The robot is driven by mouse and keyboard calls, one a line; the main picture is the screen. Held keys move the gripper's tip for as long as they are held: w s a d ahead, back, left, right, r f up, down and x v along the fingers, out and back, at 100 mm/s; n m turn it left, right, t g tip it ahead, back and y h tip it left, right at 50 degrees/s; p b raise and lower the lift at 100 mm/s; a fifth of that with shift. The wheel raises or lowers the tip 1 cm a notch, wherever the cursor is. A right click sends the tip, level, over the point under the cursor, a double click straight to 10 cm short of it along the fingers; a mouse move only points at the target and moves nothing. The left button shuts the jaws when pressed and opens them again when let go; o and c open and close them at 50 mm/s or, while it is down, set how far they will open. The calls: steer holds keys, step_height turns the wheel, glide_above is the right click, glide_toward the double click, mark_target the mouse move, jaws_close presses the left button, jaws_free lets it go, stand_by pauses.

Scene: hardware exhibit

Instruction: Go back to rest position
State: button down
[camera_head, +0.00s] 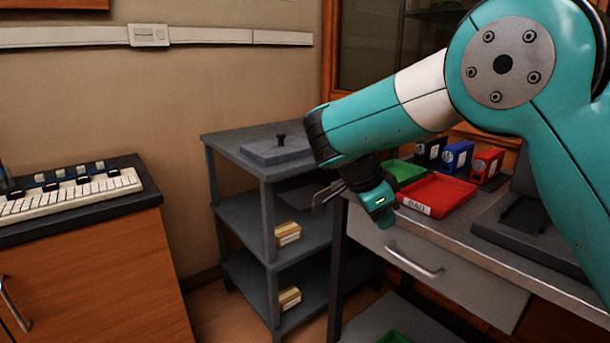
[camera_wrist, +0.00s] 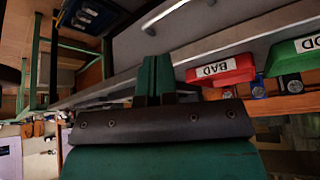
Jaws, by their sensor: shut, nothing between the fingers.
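My gripper (camera_wrist: 155,78) shows in the wrist view with its two teal fingers together and nothing between them. In the head view my teal arm reaches in from the right, and its wrist end hangs in front of the workbench (camera_head: 470,240), just left of the red BAD tray (camera_head: 440,194). The fingers are too small there to make out clearly. The wrist view also shows the red BAD tray (camera_wrist: 222,72), apart from the fingers.
A grey shelf unit (camera_head: 240,190) with small boxes stands left of the bench. A green tray (camera_head: 405,172) and black, blue and red boxes stand behind the red tray. A wooden cabinet (camera_head: 100,275) bears a keyboard-like panel (camera_head: 70,195). The drawer (camera_head: 440,262) looks closed.

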steer(key=s+a+r+n+y, duration=0.15)
steer(key=s+n+y, duration=0.35)
steer(key=s+n, duration=0.75)
steer(key=s+a+r+n+y, duration=0.1)
steer(key=s+r+n+y, duration=0.3)
steer(key=s+n, duration=0.9)
steer(key=s+r+m+p, duration=0.1)
steer(key=s+r+p, duration=0.1)
steer(key=r+p, duration=0.7)
steer(key=s+r+m+g+y+p, duration=0.1)
steer(key=s+r+p, duration=0.1)
steer(key=r+p, duration=0.8)
steer(key=shift+a+r+p, duration=0.15)
steer(key=shift+p, duration=0.7)
